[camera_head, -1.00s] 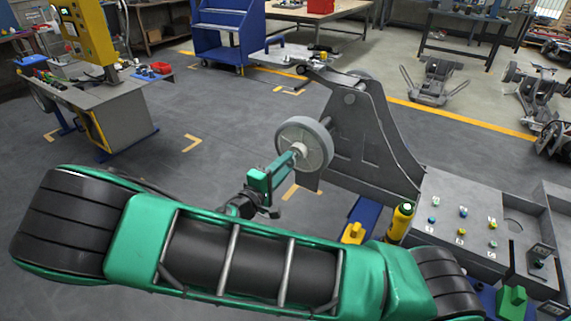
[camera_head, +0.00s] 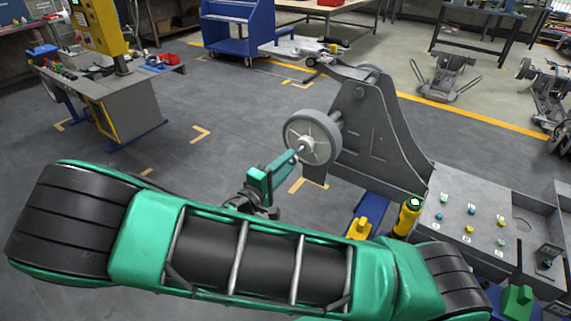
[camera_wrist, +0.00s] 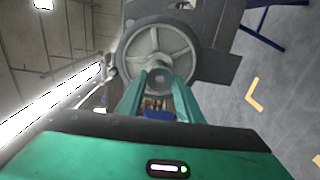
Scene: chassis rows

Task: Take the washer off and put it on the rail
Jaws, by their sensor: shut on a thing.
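My gripper (camera_head: 292,157) is green and reaches up to the hub of a grey wheel (camera_head: 325,142) on the chassis stand. In the wrist view my gripper (camera_wrist: 161,79) has its two fingers shut on a small round grey piece, which I take to be the washer (camera_wrist: 160,80). It is in front of the wheel hub; the wheel (camera_wrist: 178,38) fills the space behind it. In the head view the washer is too small to tell from the fingertips and hub. I cannot pick out the rail with certainty.
The grey chassis stand (camera_head: 375,135) rises right of the wheel. A panel with coloured knobs (camera_head: 470,218) and a yellow-black bottle-like tool (camera_head: 408,217) are at lower right. A grey workbench (camera_head: 105,100) stands at left, with open floor between.

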